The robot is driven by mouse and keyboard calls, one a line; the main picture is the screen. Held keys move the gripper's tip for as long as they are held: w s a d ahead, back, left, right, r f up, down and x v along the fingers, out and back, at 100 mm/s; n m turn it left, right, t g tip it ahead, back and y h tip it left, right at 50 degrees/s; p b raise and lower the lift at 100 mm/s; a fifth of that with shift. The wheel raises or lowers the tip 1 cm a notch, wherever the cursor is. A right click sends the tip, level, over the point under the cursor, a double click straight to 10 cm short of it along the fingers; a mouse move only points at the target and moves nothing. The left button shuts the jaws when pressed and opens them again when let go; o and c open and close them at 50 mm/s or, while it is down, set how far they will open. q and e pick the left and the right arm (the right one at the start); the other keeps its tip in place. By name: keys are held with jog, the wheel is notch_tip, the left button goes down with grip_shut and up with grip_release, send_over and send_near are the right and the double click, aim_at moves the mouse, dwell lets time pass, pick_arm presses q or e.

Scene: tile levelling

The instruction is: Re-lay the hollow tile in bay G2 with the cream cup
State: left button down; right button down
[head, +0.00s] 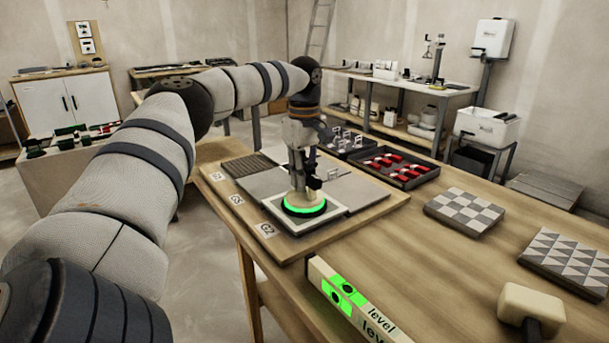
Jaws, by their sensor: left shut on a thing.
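My left gripper (305,183) is above the front of the tile board (283,252), shut on the cream cup (301,197). I cannot tell whether the cup presses on the tile or whether the tile sits flush. Grey tiles (262,184) lie in the bays behind. My right gripper is out of view.
A level (345,295) with a green vial window lies at the front table edge, a mallet (532,308) to its right. Patterned tiles (464,211) lie on the right. Trays of red-handled tools (398,165) and clips (346,141) stand behind the board. The table middle is clear.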

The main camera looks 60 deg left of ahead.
pick_arm(q)
jog(key=shift+f, duration=0.45)
dwell(0.6)
jog(key=c, duration=1.4)
grip_release()
notch_tip(320, 180, up, 12)
